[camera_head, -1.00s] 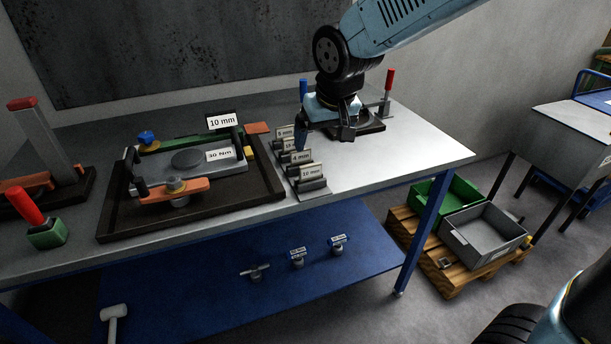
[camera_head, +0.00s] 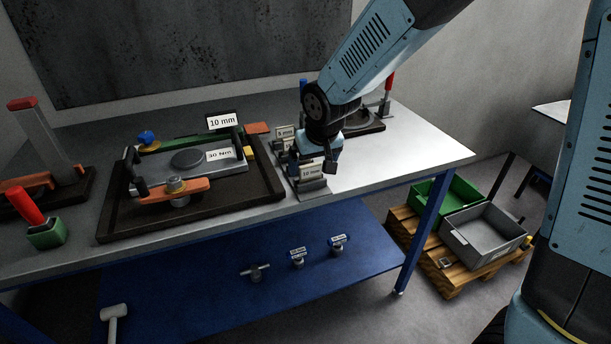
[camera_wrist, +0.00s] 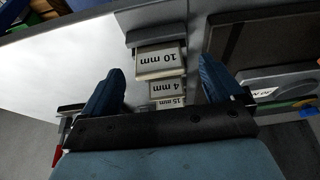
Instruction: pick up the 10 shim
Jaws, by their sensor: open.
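The 10 mm shim (camera_head: 311,171) stands at the near end of a row of labelled shims on the bench. It also shows upside down in the wrist view (camera_wrist: 160,62), ahead of the gap between my fingers. My gripper (camera_wrist: 160,88) is open, with blue fingers spread on both sides of the row. I see no contact with the 10 mm shim.
A dark tray (camera_head: 262,199) with a clamp fixture stands left of the row, with a 10 mm sign (camera_head: 222,121) at its back. A round fixture with a red handle (camera_head: 389,80) stands behind my gripper. The bench (camera_head: 425,150) is clear to the right.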

